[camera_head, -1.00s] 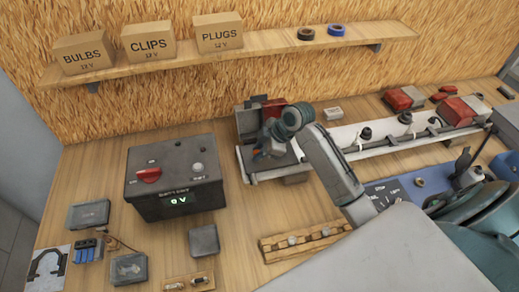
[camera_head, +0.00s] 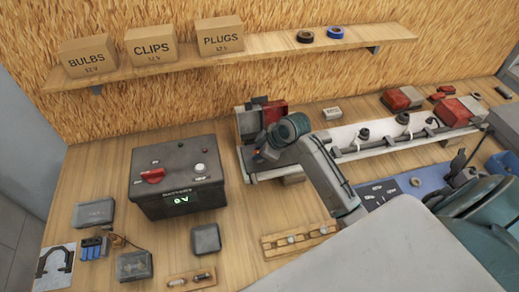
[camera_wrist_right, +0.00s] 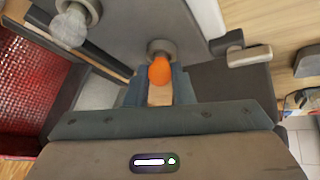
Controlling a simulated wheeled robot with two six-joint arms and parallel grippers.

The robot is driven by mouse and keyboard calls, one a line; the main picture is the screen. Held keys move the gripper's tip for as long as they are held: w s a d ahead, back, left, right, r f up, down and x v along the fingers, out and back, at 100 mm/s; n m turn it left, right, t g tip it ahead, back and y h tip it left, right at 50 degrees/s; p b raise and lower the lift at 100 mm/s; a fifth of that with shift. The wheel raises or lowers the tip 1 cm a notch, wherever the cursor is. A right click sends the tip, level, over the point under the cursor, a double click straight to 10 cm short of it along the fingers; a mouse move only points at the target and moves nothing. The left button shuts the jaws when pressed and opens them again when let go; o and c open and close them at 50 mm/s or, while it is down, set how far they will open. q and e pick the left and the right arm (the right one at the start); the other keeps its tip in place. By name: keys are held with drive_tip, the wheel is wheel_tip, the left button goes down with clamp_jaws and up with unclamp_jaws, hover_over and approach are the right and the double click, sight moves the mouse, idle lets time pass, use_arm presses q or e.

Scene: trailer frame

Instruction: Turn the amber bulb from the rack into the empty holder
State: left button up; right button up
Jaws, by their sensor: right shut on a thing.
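The amber bulb (camera_wrist_right: 160,71) is between the fingers of my right gripper (camera_wrist_right: 160,90) in the right wrist view. That gripper is shut on it. The bulb's far end meets or nearly meets a round grey holder (camera_wrist_right: 162,48); I cannot tell whether it is seated. In the head view my right gripper (camera_head: 258,156) is at the left end of the trailer frame (camera_head: 350,150), by the lamp housing, where the bulb is barely visible. The wooden rack (camera_head: 272,250) lies at the front with small bulbs in it. My left gripper is out of view.
A clear bulb (camera_wrist_right: 70,27) sits in a neighbouring holder, beside a red lens (camera_wrist_right: 24,85). A battery box (camera_head: 178,180) reading about 0 V stands left of the frame. Small grey boxes lie at the front left. A shelf (camera_head: 250,45) runs along the back wall.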

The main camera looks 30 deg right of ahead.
drive_tip(key=o, duration=1.2)
drive_tip(key=shift+r, duration=3.5)
